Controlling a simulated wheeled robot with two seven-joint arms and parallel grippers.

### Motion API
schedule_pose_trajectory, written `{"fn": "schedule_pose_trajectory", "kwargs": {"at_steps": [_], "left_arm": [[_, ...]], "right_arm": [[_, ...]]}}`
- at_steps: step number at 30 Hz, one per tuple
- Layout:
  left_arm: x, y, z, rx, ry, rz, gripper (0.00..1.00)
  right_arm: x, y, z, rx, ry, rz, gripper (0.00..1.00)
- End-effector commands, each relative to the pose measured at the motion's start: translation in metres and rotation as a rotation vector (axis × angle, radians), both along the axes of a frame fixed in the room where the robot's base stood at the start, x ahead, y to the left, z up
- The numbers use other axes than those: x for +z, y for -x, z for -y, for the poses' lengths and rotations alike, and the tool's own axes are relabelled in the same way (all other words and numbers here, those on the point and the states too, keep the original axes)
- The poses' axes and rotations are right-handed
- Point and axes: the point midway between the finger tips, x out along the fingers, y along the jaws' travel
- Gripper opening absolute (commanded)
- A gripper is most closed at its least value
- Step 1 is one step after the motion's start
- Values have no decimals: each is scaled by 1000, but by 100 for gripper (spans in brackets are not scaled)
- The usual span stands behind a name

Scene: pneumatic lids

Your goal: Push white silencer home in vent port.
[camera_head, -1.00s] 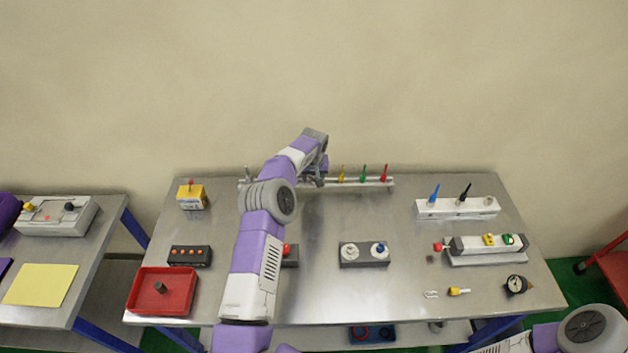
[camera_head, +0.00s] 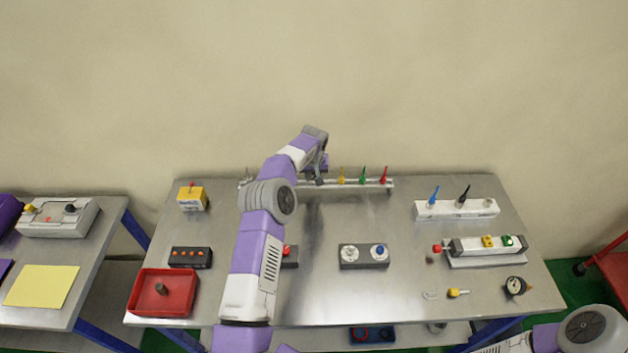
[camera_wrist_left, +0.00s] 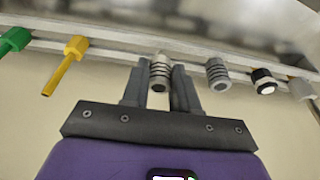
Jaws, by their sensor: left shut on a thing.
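In the left wrist view, my left gripper (camera_wrist_left: 160,68) is shut on a pale ribbed silencer (camera_wrist_left: 159,78), one finger on each side. The silencer is at the metal rail (camera_wrist_left: 115,52); whether it is fully seated in a vent port cannot be told. In the head view, my left gripper (camera_head: 317,181) is at the rail (camera_head: 350,184) at the back of the table, left of the yellow fitting (camera_head: 341,175). My arm and gripper hide the held silencer there. My right gripper is out of view; only part of its arm shows at bottom right.
Beside the held silencer in the wrist view are a grey ribbed fitting (camera_wrist_left: 217,74) and a black fitting with a white end (camera_wrist_left: 263,81). Green (camera_head: 363,175) and red (camera_head: 384,175) fittings stand along the rail. The table's middle (camera_head: 330,215) is clear.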

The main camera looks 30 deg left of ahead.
Motion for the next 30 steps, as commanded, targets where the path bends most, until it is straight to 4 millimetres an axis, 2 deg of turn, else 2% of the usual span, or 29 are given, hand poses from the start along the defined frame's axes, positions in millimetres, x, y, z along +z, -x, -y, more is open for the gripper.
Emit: {"fn": "schedule_pose_trajectory", "kwargs": {"at_steps": [16, 26, 30], "left_arm": [[34, 0, 0, -1, -1, 1, 0], [35, 0, 0, -2, 0, 0, 0], [33, 2, 7, -15, -2, -1, 0]], "right_arm": [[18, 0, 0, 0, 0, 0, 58], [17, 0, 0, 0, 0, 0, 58], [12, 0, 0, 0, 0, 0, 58]]}}
